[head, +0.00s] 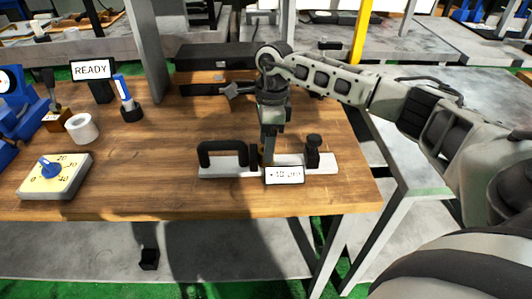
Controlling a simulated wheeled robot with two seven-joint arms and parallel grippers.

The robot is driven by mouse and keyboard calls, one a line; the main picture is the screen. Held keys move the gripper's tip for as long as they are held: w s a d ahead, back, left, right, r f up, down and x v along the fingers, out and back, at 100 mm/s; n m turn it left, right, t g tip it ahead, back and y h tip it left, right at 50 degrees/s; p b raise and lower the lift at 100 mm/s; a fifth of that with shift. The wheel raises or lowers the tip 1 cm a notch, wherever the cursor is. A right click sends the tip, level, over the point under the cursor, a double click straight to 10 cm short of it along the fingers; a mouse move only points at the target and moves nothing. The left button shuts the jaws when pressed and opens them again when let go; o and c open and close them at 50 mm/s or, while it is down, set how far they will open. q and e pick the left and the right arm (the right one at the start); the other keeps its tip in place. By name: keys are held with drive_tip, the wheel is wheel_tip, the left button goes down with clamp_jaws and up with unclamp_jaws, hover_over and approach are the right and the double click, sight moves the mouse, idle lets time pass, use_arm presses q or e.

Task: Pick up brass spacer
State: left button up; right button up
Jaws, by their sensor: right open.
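My right gripper (269,155) points down over the wooden bench and reaches a light-coloured bar fixture (222,172). It is open, though its fingers overlap in this view and the gap does not show clearly. A small brass-coloured patch (261,151) shows beside the fingers, between the fixture's black posts; it may be the brass spacer, mostly hidden by the gripper. I cannot tell whether the fingers touch it. My left gripper is not in view.
The fixture has a black arched handle (222,152), a black knob (313,148) and a display sign (284,175) in front. The bench's front middle is clear.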

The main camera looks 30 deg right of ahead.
drive_tip(key=shift+s+f, duration=0.1)
drive_tip(key=shift+f, duration=0.5)
drive_tip(key=c, duration=1.2)
clamp_jaws()
drive_tip(key=shift+r, duration=0.15)
